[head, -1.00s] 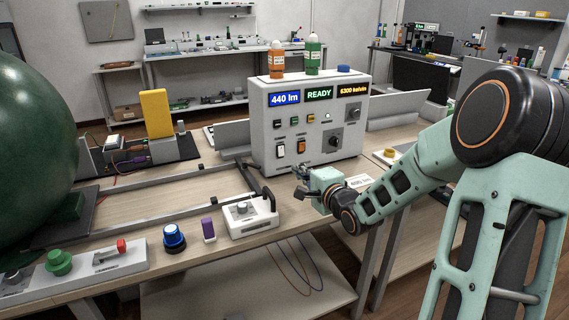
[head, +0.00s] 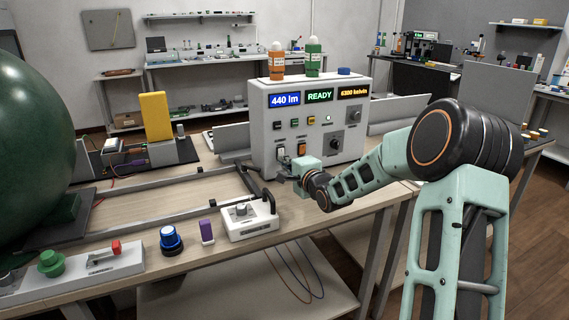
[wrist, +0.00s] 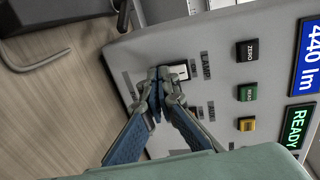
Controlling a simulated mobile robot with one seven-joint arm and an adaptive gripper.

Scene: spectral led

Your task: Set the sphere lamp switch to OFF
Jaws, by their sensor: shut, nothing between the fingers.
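The grey control box (head: 340,135) stands on the bench with two rocker switches low on its front. The white rocker switch (head: 280,153) is at the left and the orange one (head: 302,149) to its right. In the wrist view the white switch (wrist: 179,72) shows beside a label that seems to end in "LAMP". My gripper (wrist: 160,76) is shut and empty, its tips at the lower-left edge of this switch and partly covering it. I cannot tell whether they touch. In the head view my gripper (head: 281,171) is just below the switches. The rocker's position is unclear.
A large green sphere (head: 30,150) fills the left side. A white box with a knob and black handle (head: 245,227) stands in front of the control box. A purple block (head: 206,231) and blue knob (head: 171,240) stand on the bench's front edge.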

